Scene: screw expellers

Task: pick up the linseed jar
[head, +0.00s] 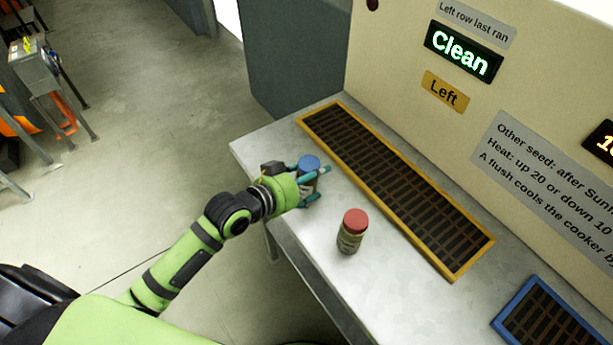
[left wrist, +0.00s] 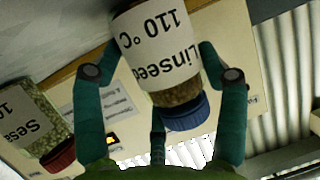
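The linseed jar has a blue lid (head: 309,163) and stands near the left end of the grey bench. In the left wrist view its white label (left wrist: 160,45) reads "Linseed 110 °C" and appears upside down. My left gripper (head: 317,184) reaches it from the left, with teal fingers around its sides. In the left wrist view the fingers (left wrist: 160,50) bend inward on both sides and appear to touch the jar. The hand and fingers hide most of its body in the head view. I cannot see a gap under the jar. My right gripper is not in view.
A red-lidded jar (head: 352,231) stands on the bench (head: 390,290) to the right; its label starts "Ses" in the left wrist view (left wrist: 32,125). A yellow-framed grate (head: 385,180) lies behind the jars, a blue-framed grate (head: 545,320) at the right. A panel with signs rises behind.

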